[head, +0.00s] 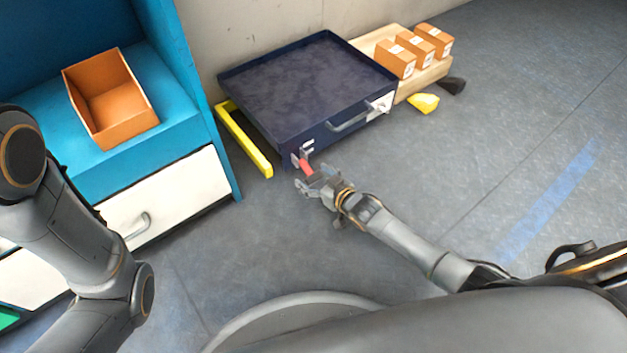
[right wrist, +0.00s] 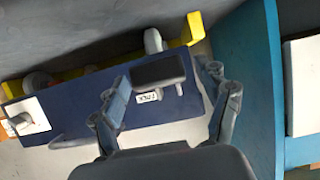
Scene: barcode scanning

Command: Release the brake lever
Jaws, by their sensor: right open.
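A dark blue cart (head: 300,85) with a flat, rimmed top stands by the wall. A red brake lever (head: 306,167) sticks out at its front left corner. My right gripper (head: 312,182) is open at the lever, with nothing clearly held. In the right wrist view, the open fingers of my right gripper (right wrist: 168,98) stand either side of a dark block (right wrist: 158,70) on the cart's blue side (right wrist: 70,108), apart from it. This block may be the lever's end; its colour is not clear. A small white label (right wrist: 148,97) sits below it. My left gripper is out of view.
A blue shelf (head: 188,125) with an orange bin (head: 140,118) and white drawers (head: 180,195) stands left. A yellow floor bar (head: 245,140) lies between shelf and cart. Several orange boxes (head: 397,60) sit on a wooden board behind. Floor to the right is mostly clear.

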